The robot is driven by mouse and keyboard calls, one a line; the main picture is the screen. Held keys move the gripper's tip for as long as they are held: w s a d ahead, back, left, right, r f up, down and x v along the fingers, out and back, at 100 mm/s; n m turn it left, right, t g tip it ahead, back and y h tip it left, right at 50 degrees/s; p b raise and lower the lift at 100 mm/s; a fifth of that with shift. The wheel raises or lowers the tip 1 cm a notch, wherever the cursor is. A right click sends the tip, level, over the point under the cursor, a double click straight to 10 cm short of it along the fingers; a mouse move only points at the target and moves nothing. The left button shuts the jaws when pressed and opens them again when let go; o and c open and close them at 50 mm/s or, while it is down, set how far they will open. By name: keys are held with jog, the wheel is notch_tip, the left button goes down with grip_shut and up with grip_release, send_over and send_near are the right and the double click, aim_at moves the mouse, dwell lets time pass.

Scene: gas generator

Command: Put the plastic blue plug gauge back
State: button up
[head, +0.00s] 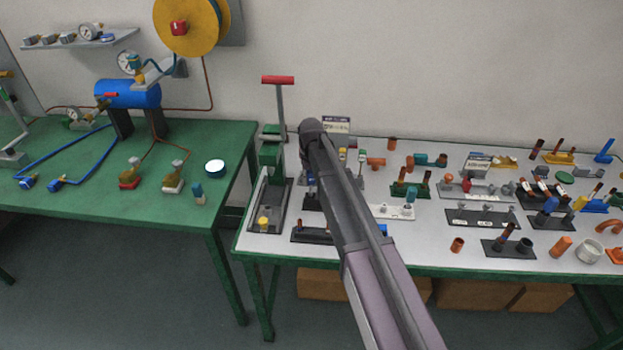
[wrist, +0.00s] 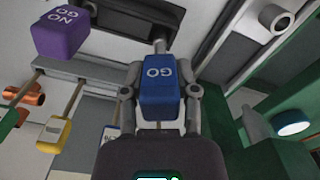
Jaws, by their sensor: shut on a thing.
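My gripper (wrist: 160,85) is shut on the blue plug gauge (wrist: 158,82), a blue block marked "GO", with one finger on each side. A short grey cylindrical end shows beyond the block in the wrist view. A purple block marked "NO GO" (wrist: 58,32) is at the upper left of the wrist view, apart from the held gauge. A grey bar (wrist: 85,68) runs between them. In the head view my arm reaches over the back left of the white-topped table (head: 425,240); the gripper and blue gauge are hidden behind it.
A yellow block on a stem (wrist: 55,130) and copper fittings (wrist: 28,95) are left in the wrist view. A green press with a red handle (head: 278,80) stands close left of my arm. Many fittings crowd the table to the right. A green table (head: 110,210) stands left, across a gap.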

aim_at(311, 171)
jog(key=shift+f+b, duration=1.9)
jog(key=shift+f, duration=0.05)
jog(key=o, duration=1)
jog(key=shift+r, duration=0.15)
notch_tip(311, 171, up, 10)
jog(key=p, duration=1)
jog(key=shift+f, duration=0.2)
jog(key=shift+m, duration=0.4)
